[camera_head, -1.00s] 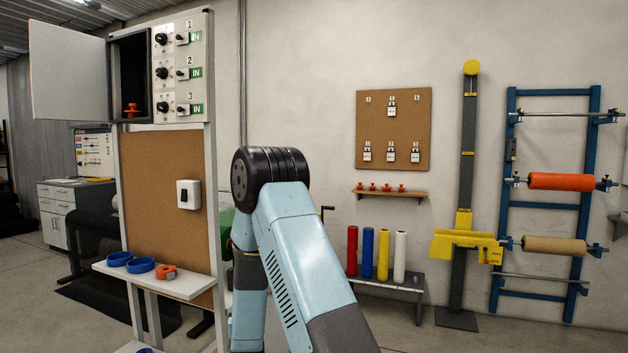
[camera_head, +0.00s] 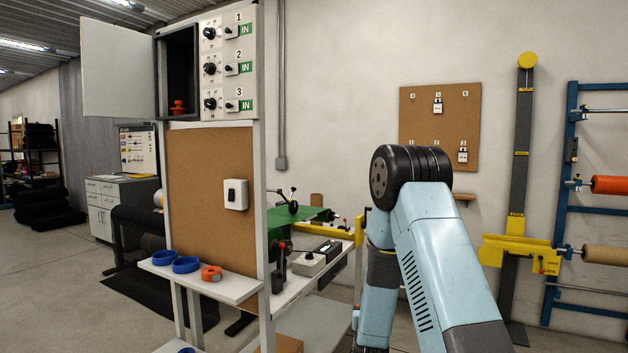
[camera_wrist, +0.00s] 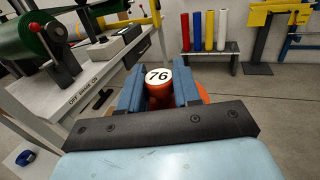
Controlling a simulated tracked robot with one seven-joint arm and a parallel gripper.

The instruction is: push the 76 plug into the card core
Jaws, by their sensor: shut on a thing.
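In the wrist view, my gripper (camera_wrist: 159,92) has its blue jaws shut on the 76 plug (camera_wrist: 158,76). The plug is red-orange with a white end face marked 76, and part of its wider orange body shows beside and below the jaws. In the head view my gripper and the plug are hidden behind my arm. A tan roll (camera_head: 605,257) on the blue rack at the far right may be the card core; I cannot tell for sure. The plug is held clear of any core in the wrist view.
A bench (camera_wrist: 58,97) with a green roll (camera_wrist: 35,38) stands at the left of the wrist view. Several coloured rolls stand on a low shelf (camera_wrist: 210,57) behind. Some floor is open.

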